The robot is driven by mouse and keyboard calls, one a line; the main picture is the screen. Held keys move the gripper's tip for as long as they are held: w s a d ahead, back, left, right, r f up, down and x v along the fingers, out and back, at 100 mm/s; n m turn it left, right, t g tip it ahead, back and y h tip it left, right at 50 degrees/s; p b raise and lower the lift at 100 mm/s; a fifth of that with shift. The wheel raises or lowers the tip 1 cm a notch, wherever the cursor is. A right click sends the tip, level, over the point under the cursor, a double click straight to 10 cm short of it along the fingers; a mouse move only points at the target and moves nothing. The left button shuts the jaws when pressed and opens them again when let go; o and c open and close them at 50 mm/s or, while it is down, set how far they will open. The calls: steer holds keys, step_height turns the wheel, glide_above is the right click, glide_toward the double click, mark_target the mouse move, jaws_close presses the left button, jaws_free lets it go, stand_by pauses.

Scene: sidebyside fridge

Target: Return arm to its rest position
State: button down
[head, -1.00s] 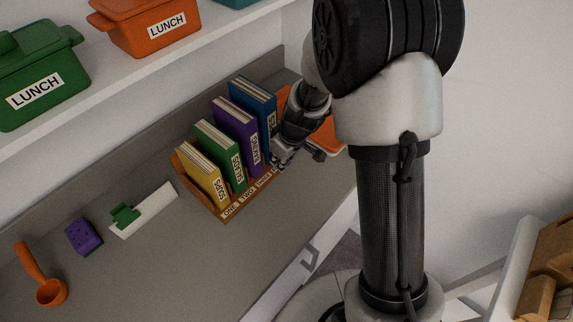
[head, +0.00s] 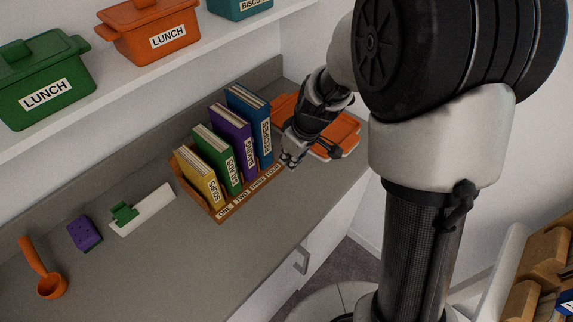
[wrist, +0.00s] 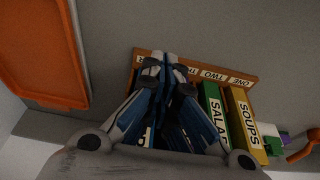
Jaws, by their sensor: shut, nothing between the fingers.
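My gripper (head: 291,160) is shut and empty. In the head view it hangs just right of the book rack (head: 226,213), near the slot marked four, over the counter. The wrist view shows its closed fingers (wrist: 165,62) in front of the rack, hiding part of the books. The rack holds a yellow Soups book (head: 201,178), a green Salads book (head: 217,158), a purple book (head: 233,138) and a blue book (head: 250,122), all upright. Whether the fingers touch the rack cannot be told.
An orange tray (head: 343,137) lies right of the rack, partly behind my gripper. An orange scoop (head: 50,286), purple block (head: 84,234) and white board (head: 150,212) with a green clip lie left on the counter. A shelf (head: 175,76) with lunch pots runs above.

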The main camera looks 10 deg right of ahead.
steer(key=shift+s+d+r, duration=0.1)
steer(key=shift+s+r, duration=0.05)
steer(key=shift+r, duration=0.5)
steer(key=s+d+r+m+t+h, duration=0.1)
steer(key=s+r+m, duration=0.2)
steer(key=s+r, duration=0.5)
steer(key=s+d+r+m+h, duration=0.1)
steer(key=s+r+m, duration=0.3)
steer(key=s, duration=1.2)
step_height(320, 180, up, 4)
steer(key=shift+s+d+r+t, duration=0.15)
steer(key=shift+d+r+t, duration=0.05)
steer(key=shift+d+t, duration=0.2)
